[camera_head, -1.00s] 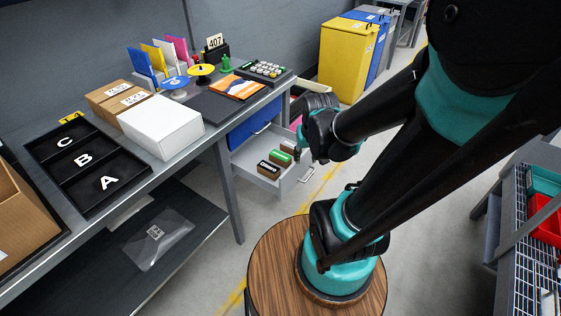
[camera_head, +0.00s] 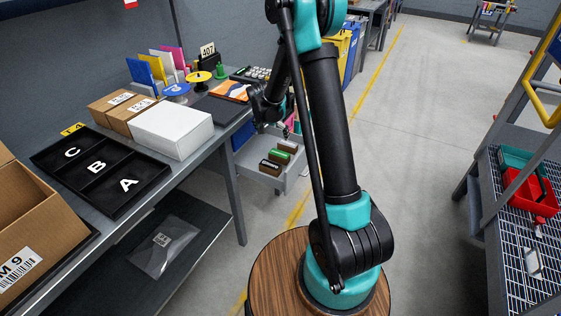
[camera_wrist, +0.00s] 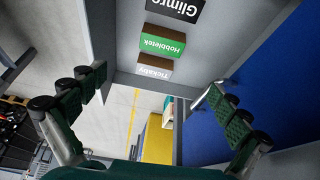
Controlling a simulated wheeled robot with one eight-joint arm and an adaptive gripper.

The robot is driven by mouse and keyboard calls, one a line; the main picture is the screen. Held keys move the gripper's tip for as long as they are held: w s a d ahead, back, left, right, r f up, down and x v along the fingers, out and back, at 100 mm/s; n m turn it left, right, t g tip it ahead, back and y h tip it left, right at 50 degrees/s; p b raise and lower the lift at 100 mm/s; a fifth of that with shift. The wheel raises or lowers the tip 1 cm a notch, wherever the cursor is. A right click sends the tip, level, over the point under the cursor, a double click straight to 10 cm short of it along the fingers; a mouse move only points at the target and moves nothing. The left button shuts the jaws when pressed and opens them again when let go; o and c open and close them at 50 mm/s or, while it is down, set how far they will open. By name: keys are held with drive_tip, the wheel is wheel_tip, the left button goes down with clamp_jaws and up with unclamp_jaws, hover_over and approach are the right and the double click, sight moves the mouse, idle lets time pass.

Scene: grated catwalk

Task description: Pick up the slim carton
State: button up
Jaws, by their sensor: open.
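Three small brown cartons lie in an open grey drawer (camera_head: 250,172) under the bench. The wrist view shows a black-labelled "Glimro" carton (camera_wrist: 175,9), a green-labelled "Hobbletek" carton (camera_wrist: 162,43) and a white-labelled "Tickaby" carton (camera_wrist: 154,69) in a row. Tickaby looks the smallest, but I cannot tell for sure which is the slim carton. In the head view, the black (camera_head: 270,167) and green (camera_head: 280,157) labels show best. My gripper (camera_wrist: 155,110) is open and empty, its fingers spread wide and apart from the cartons.
The drawer's walls surround the cartons, with a blue panel (camera_wrist: 245,105) to the right in the wrist view. The bench holds a white box (camera_head: 171,130), a lettered black tray (camera_head: 110,185) and brown boxes. A wire-shelf rack (camera_head: 520,245) stands at right. The floor between is clear.

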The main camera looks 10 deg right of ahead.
drive_tip(key=w+f, duration=0.1)
drive_tip(key=f, duration=0.1)
approach(279, 153)
drive_tip(key=x, duration=0.5)
drive_tip(key=shift+s+a+f, duration=0.1)
drive_tip(key=shift+a+f, duration=0.15)
drive_tip(key=shift+d+x, duration=0.15)
drive_tip(key=shift+x, duration=1.15)
drive_tip(key=shift+d+x, duration=0.15)
drive_tip(key=shift+x, duration=1.2)
drive_tip(key=shift+r, duration=0.1)
drive_tip(key=c, duration=1)
drive_tip(key=shift+r, duration=0.1)
drive_tip(key=shift+c, duration=0.2)
